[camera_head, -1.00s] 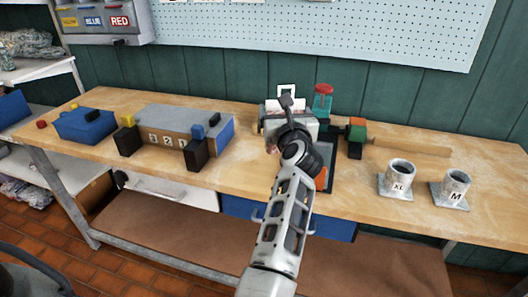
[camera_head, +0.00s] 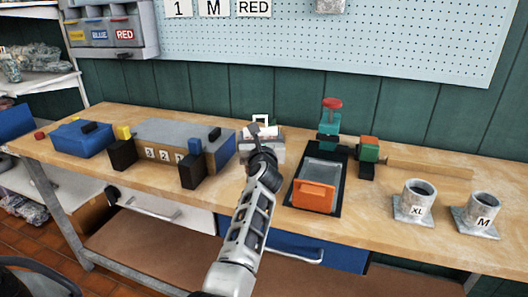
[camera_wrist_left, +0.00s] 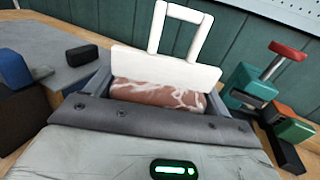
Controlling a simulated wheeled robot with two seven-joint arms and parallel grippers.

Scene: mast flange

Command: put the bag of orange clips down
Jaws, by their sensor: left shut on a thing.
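My left gripper (camera_head: 262,145) is over the back middle of the bench, left of the black mat, and seen from behind. In the left wrist view its jaws (camera_wrist_left: 158,98) are shut on a reddish-brown bag with white streaks (camera_wrist_left: 160,94), which I take for the bag of orange clips. A white top piece with a square loop (camera_wrist_left: 168,68) stands up at the bag. The loop also shows in the head view (camera_head: 260,119). The bag's underside is hidden, so I cannot tell whether it touches the bench. My right gripper is not in view.
Left of the gripper stands a grey-topped numbered box (camera_head: 170,135) with black blocks. To the right, a black mat (camera_head: 338,195) bears an orange-fronted tray (camera_head: 314,196). A teal, red-topped device (camera_head: 330,122) is behind. Metal cups XL (camera_head: 416,205) and M (camera_head: 480,220) stand right.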

